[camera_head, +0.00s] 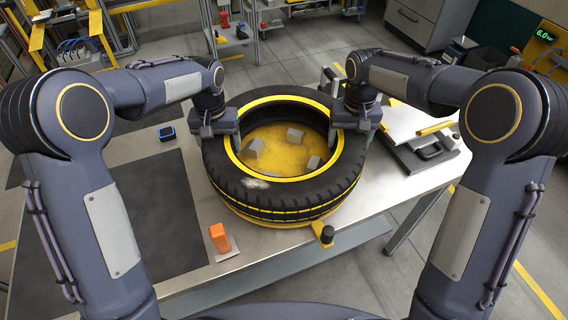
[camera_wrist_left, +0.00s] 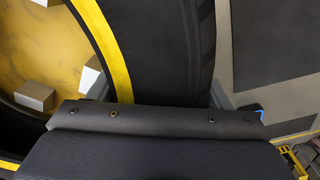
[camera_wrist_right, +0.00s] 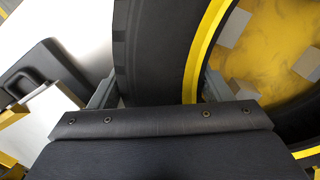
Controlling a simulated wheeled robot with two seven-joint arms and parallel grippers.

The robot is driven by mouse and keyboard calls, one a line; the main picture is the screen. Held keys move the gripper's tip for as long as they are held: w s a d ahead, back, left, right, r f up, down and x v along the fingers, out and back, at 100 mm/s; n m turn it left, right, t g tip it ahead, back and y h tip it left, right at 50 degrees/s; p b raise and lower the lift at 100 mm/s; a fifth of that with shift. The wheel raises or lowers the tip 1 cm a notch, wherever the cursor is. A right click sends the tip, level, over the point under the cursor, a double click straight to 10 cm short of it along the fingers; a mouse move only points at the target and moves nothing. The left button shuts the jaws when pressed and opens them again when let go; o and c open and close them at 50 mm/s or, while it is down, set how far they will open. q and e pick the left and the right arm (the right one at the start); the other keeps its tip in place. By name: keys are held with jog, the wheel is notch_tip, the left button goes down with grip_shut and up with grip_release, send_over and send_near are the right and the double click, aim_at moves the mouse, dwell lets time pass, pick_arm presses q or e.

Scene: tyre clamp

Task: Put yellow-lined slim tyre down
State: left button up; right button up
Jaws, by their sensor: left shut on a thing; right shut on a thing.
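The yellow-lined slim tyre (camera_head: 284,192) lies flat over a round yellow clamp plate (camera_head: 275,148) with several grey jaw blocks showing through its hole. Whether the tyre touches the plate all round I cannot tell. My left gripper (camera_head: 222,130) is shut on the tyre's left wall; the wall (camera_wrist_left: 165,50) runs between its fingers in the left wrist view. My right gripper (camera_head: 350,125) is shut on the tyre's right wall, seen also in the right wrist view (camera_wrist_right: 155,50). The fingertips are mostly hidden by the tyre and gripper bodies.
An orange object (camera_head: 220,238) stands at the table's front edge. A dark mat (camera_head: 155,215) covers the table's left, with a small blue-edged device (camera_head: 167,133) behind it. A black case (camera_head: 432,150) and white panel (camera_head: 410,121) lie at right.

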pick_arm(q)
jog(key=shift+w+f+b, duration=0.1)
jog(key=shift+f+b, duration=0.35)
jog(key=shift+f, duration=0.05)
pick_arm(e)
jog(key=shift+f, duration=0.55)
pick_arm(q)
jog(key=o, duration=1.6)
jog(key=shift+a+f, duration=0.1)
jog(key=shift+f, duration=0.2)
pick_arm(e)
jog(key=o, duration=1.6)
jog(key=shift+f, duration=0.3)
pick_arm(q)
jog(key=shift+o, duration=1.1)
jog(key=shift+r, duration=0.15)
pick_arm(e)
jog(key=shift+o, duration=1.1)
jog(key=shift+s+r, duration=0.1)
jog(key=shift+r, duration=0.05)
pick_arm(q)
jog(key=shift+o, duration=1.1)
pick_arm(e)
jog(key=shift+o, duration=1.1)
